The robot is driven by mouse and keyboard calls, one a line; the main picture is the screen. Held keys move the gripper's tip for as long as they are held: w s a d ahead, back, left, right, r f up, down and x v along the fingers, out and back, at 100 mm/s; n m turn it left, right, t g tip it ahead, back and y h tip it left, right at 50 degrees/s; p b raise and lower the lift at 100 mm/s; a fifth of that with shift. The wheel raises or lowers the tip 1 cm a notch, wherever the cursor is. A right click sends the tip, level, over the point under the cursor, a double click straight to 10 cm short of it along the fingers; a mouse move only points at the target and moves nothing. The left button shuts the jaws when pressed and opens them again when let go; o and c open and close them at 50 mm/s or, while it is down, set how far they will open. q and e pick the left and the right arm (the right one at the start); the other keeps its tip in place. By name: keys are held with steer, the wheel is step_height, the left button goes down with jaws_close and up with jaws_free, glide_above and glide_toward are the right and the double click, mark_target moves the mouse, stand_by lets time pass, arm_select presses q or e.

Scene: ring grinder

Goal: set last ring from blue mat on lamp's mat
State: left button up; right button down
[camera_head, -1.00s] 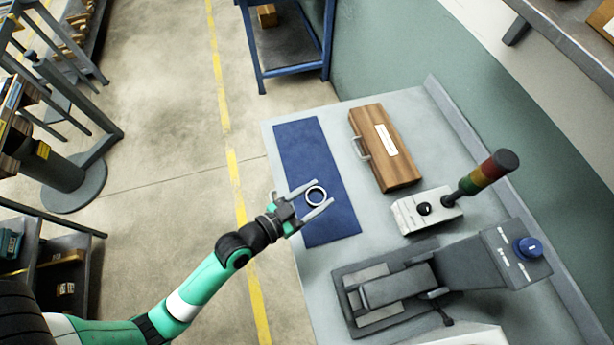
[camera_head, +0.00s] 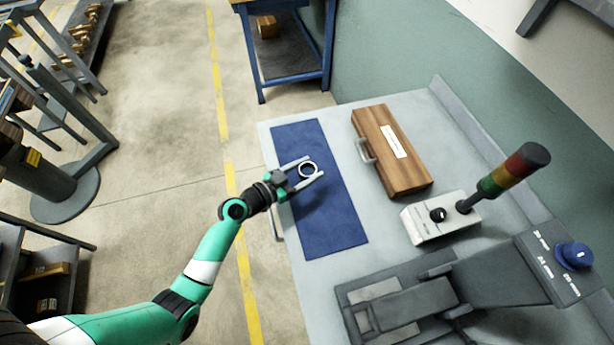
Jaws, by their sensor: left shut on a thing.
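The ring (camera_head: 308,170), pale with a dark opening, is between the fingertips of my left gripper (camera_head: 308,173). The gripper is shut on it, over the blue mat (camera_head: 335,219); how high above the mat I cannot tell. No other ring shows on the mat. The signal lamp (camera_head: 508,174), with red, amber and green bands, rises on a dark stem from a white box with a black knob (camera_head: 438,215). None of its bands is clearly lit. No second mat is clearly visible. My right gripper is not in view.
A wooden case (camera_head: 391,150) with a handle lies right of the mat. A dark grey machine (camera_head: 420,305) with a blue knob (camera_head: 574,255) fills the near right of the bench. A blue-legged table (camera_head: 289,70) stands beyond the bench.

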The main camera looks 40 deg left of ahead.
mark_target(307, 175)
arm_select(q)
steer(key=f, duration=0.1)
steer(key=f+b, duration=0.1)
steer(key=a+f+b, duration=0.1)
steer(key=shift+w+f, duration=0.25)
steer(key=shift+w, duration=0.1)
steer(key=shift+f+b, duration=0.25)
steer(key=shift+b, duration=0.05)
steer(key=shift+d+r, duration=0.1)
steer(key=o, duration=1.5)
steer(key=shift+c, duration=0.2)
